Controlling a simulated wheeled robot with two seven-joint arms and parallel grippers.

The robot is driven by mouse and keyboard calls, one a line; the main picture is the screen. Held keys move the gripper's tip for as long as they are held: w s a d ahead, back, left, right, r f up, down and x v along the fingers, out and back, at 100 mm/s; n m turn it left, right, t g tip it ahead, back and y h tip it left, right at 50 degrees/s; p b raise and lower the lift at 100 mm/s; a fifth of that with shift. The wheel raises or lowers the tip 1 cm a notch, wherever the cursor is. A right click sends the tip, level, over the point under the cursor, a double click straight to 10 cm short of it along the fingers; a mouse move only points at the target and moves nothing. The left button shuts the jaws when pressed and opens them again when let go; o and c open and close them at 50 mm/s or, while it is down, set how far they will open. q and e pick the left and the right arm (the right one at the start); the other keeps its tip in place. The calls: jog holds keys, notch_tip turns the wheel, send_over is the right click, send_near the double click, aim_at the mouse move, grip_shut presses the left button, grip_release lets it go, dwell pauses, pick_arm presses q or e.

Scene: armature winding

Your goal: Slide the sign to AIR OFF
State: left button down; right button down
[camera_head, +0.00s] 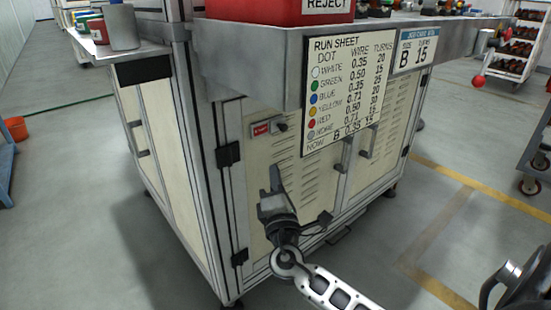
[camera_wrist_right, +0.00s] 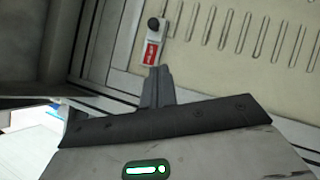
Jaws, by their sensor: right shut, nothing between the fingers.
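The sliding sign (camera_head: 260,129) is a small red plate with white lettering, too small to read, on the upper part of the cream cabinet door. It sits at the left of a grey mount with a dark round knob (camera_head: 281,125). In the right wrist view the red sign (camera_wrist_right: 151,53) shows just beyond my fingertips, with the knob (camera_wrist_right: 154,24) above it. My right gripper (camera_head: 274,178) is shut and empty, in front of the door and below the sign in the head view. I cannot tell whether the fingertips touch anything.
The workbench edge (camera_head: 250,60) overhangs the door, with a red REJECT bin (camera_head: 270,10) on top. A run sheet (camera_head: 345,90) hangs from the edge, right of the sign. Door handles (camera_head: 364,142) stick out at the right. The floor at left is mostly clear.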

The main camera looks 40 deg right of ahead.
jog(key=v, duration=0.3)
jog(key=shift+s, duration=0.1)
dwell(0.4)
